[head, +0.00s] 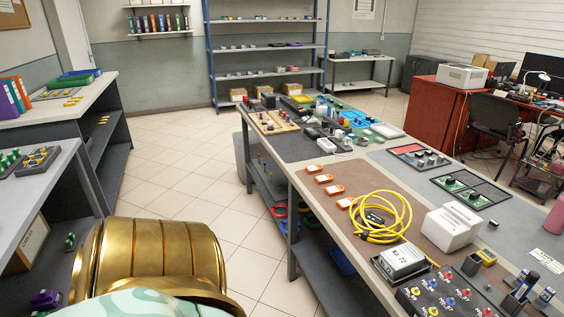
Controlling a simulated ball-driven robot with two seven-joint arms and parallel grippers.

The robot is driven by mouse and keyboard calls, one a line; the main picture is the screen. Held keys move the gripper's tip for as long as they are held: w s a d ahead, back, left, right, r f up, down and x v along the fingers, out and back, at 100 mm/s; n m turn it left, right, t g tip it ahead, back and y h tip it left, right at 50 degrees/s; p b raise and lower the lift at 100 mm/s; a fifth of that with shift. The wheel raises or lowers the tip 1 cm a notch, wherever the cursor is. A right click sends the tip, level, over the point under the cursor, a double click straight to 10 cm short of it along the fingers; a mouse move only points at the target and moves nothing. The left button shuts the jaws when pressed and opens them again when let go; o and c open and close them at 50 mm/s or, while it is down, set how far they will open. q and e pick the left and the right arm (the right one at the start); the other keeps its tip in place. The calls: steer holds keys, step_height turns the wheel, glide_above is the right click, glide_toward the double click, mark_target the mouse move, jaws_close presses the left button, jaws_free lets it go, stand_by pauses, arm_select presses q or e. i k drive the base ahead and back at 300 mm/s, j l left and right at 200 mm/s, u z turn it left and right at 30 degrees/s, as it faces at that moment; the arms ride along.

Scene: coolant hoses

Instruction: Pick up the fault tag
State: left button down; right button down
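No object can be surely told as the fault tag at this size. Several small orange pieces with pale faces lie in a row along the left edge of the long workbench, one of them an orange piece (334,189) near the yellow hose. A white printed card (547,261) lies flat at the right of the bench. Neither of my grippers shows in the head view. A large gold rounded part with a pale green patterned piece fills the bottom left, probably part of my own body, and hides the floor there.
A coiled yellow hose (381,218), a white box-shaped device (451,228), a boxed unit (401,262) and a dark panel of coloured connectors (443,297) crowd the workbench (308,206). Tiled floor (180,175) is clear between it and the left benches. A chair (497,127) stands at right.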

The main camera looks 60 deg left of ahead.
mark_target(314, 169)
steer(key=i+j+u, duration=0.15)
steer(key=u, duration=0.3)
steer(key=i+j+u, duration=0.1)
steer(key=u, duration=0.4)
steer(key=i+u, duration=0.25)
steer(key=u, duration=0.2)
steer(key=i+u, duration=0.2)
steer(key=u, duration=0.3)
